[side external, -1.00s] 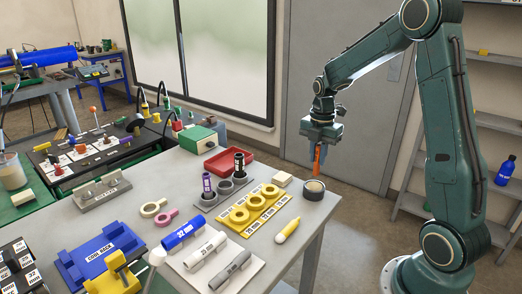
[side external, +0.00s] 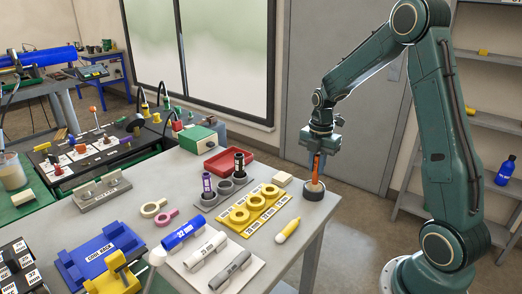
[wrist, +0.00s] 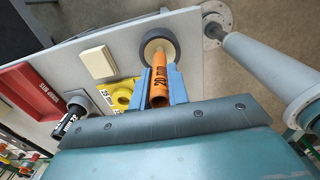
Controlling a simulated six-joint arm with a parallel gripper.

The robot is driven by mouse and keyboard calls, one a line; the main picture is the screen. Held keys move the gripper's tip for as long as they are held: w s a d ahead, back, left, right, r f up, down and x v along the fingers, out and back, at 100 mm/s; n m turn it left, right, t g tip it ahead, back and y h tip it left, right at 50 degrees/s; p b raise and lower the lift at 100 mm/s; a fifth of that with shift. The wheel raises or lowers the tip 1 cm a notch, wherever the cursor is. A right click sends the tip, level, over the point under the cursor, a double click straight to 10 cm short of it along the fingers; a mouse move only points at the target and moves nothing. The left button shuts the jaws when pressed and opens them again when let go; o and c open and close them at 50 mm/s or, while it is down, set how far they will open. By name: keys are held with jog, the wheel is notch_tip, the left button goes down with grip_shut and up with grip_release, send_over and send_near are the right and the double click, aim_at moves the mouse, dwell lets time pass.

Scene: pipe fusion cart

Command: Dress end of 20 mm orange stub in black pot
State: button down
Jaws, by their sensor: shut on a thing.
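The orange 20 mm stub (side external: 318,164) is upright in my gripper (side external: 322,150), which is shut on it. The black pot (side external: 314,191), a short dark ring with a pale inside, stands at the table's right corner. The stub's lower end is at the pot's pale opening; I cannot tell if it touches the bottom. In the wrist view the stub (wrist: 159,88) lies between the blue fingers (wrist: 160,86) of my gripper, its far end over the pot (wrist: 160,45).
A cream block (side external: 283,180) and a yellow tray of rings (side external: 262,208) sit left of the pot. A red tray (side external: 228,160) is behind. A yellow marker-like piece (side external: 288,230) lies in front. The table edge is close on the right.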

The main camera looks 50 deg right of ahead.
aim_at(315, 183)
jog(key=shift+f, duration=1.45)
dwell(1.4)
jog(key=shift+n, duration=0.3)
jog(key=shift+n, duration=1.4)
jog(key=m, duration=0.6)
jog(key=shift+m, duration=0.4)
jog(key=shift+f+n, duration=0.1)
jog(key=shift+n, duration=3.3)
jog(key=shift+m, duration=0.3)
jog(key=shift+m, duration=3.1)
